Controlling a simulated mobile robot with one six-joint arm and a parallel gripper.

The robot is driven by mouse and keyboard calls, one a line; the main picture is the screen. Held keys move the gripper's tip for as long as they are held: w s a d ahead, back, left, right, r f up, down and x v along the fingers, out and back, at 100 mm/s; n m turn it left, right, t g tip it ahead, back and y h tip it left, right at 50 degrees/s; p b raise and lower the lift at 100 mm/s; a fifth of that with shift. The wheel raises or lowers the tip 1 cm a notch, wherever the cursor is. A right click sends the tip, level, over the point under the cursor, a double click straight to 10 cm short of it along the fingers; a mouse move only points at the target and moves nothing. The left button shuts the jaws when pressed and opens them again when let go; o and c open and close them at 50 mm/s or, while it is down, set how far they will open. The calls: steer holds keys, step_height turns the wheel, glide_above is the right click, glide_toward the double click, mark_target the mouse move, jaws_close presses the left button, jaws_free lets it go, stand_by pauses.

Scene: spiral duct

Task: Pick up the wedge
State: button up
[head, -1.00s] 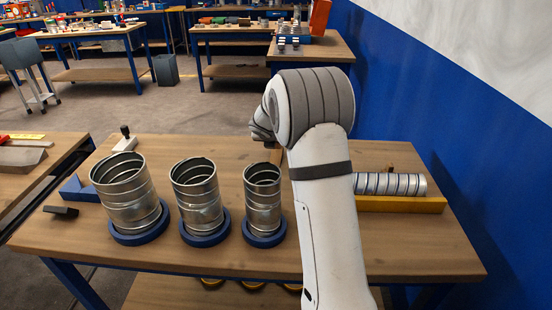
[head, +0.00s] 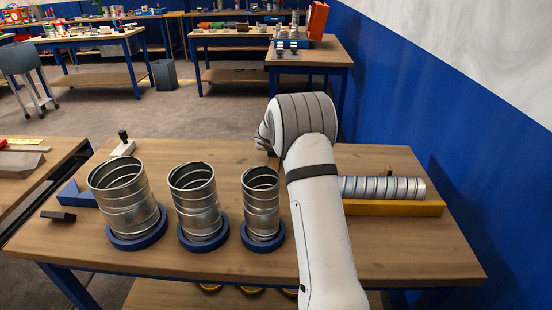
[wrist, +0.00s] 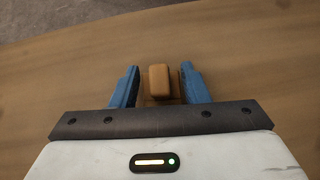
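A small brown wooden block (wrist: 160,82), which looks like the wedge, is on the wooden table in the wrist view. My gripper (wrist: 158,76) is open, with one blue finger on each side of the block. A gap shows between the block and each finger, so they are apart. The lower end of the block is close to the gripper's dark front edge. In the head view my arm hides the gripper and this block.
Three metal duct pieces (head: 126,205) (head: 194,205) (head: 261,207) stand in blue rings on the table (head: 400,255). A ribbed duct (head: 385,188) lies on a yellow holder (head: 400,208) at right. A dark block (head: 59,216) and a blue piece (head: 75,193) lie at left. A blue wall (head: 420,120) rises at right.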

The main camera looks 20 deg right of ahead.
jaws_close()
stand_by(0.4)
